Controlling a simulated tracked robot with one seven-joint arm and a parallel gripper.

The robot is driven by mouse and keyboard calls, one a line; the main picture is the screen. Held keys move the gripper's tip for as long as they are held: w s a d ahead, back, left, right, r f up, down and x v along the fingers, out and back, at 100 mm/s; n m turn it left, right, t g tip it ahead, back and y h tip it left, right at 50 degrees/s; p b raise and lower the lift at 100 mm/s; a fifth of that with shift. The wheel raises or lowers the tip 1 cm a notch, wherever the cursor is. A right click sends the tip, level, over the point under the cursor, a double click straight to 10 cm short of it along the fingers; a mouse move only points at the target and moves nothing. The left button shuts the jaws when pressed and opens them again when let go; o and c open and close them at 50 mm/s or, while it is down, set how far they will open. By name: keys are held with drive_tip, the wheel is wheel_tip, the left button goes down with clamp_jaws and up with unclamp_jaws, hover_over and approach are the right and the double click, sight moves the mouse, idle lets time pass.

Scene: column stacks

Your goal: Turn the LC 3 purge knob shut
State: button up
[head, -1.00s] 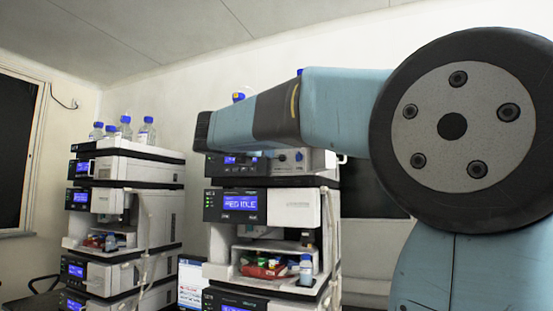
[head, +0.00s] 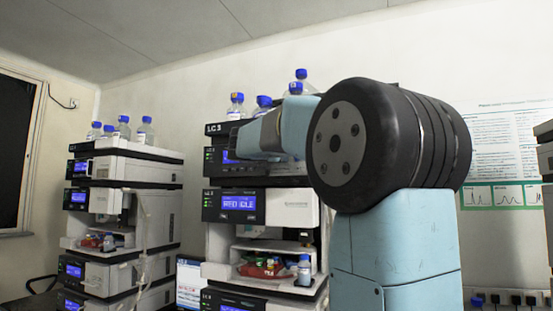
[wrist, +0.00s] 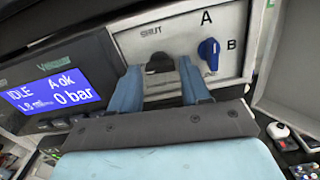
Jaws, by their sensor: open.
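The LC 3 stack (head: 214,128) stands mid-picture in the head view, its top module partly hidden by my arm. In the wrist view its pale front panel (wrist: 122,43) carries a black knob (wrist: 160,63) under the word SHUT. My gripper (wrist: 159,65) is open, with one blue finger on each side of the black knob in the picture. I cannot tell whether either finger touches it. The knob's lower part and any marks beneath it are partly hidden. In the head view my arm hides the knob.
A blue knob (wrist: 208,53) marked A and B sits close to the right finger. Bottles (head: 236,104) stand on top of the stack. Another stack (head: 120,172) stands at left.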

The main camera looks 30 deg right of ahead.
drive_tip(key=shift+w+d, duration=0.2)
drive_tip(key=shift+d, duration=0.05)
drive_tip(key=shift+c, duration=0.2)
drive_tip(key=c, duration=0.7)
